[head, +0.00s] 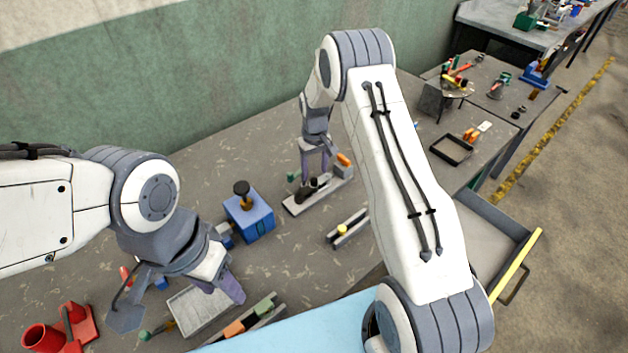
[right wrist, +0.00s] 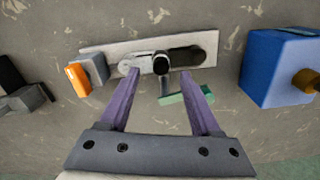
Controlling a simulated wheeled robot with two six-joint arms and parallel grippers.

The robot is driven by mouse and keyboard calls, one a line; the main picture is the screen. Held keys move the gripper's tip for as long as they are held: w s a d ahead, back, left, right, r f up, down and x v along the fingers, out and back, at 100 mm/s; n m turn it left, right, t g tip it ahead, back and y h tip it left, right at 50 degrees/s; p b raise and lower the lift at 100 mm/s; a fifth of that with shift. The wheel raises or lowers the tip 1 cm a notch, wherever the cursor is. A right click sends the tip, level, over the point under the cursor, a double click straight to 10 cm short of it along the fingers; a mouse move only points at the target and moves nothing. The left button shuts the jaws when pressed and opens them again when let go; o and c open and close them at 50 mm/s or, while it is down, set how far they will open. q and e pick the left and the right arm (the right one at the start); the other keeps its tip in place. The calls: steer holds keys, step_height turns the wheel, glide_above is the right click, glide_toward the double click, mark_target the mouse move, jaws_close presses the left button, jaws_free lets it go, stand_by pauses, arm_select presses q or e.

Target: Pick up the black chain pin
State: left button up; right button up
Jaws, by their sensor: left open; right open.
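The black chain pin (right wrist: 161,63) stands on a light metal plate (right wrist: 95,62), beside dark chain-link parts (right wrist: 187,56). In the head view the plate (head: 295,207) lies mid-table below my right arm, and the pin is small and dark there. My right gripper (right wrist: 160,80) is open, pointing down at the plate. Its purple fingertips appear on either side of the pin, with nothing held; whether they touch the plate is unclear. My left gripper (head: 213,285) hangs above a grey tray (head: 195,312) at the lower left, partly hidden by its wrist.
A green-ended tool (right wrist: 186,99) and a grey block with an orange knob (right wrist: 82,77) sit close to the right fingers. A blue box (head: 250,216) stands left of the plate. An open drawer (head: 490,235) is at right.

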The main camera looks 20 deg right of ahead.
mark_target(314, 179)
step_height(314, 179, down, 3)
steer(key=shift+a+f+p, duration=0.1)
steer(key=shift+p, duration=0.7)
steer(key=shift+w+f, duration=0.1)
steer(key=shift+f, duration=0.2)
jaws_close()
steer(key=shift+r+b, duration=0.4)
steer(key=shift+r, duration=0.1)
steer(key=r+b, duration=0.2)
steer(key=r, duration=0.1)
steer(key=shift+s+d+r, duration=0.2)
steer(key=shift+d, duration=0.2)
steer(key=s+d+r+b, duration=0.4)
steer(key=s+d+r, duration=0.2)
steer(key=d, duration=0.2)
steer(key=shift+s+d+r, duration=0.2)
steer(key=shift+s+r, duration=0.15)
steer(key=shift+s, duration=0.05)
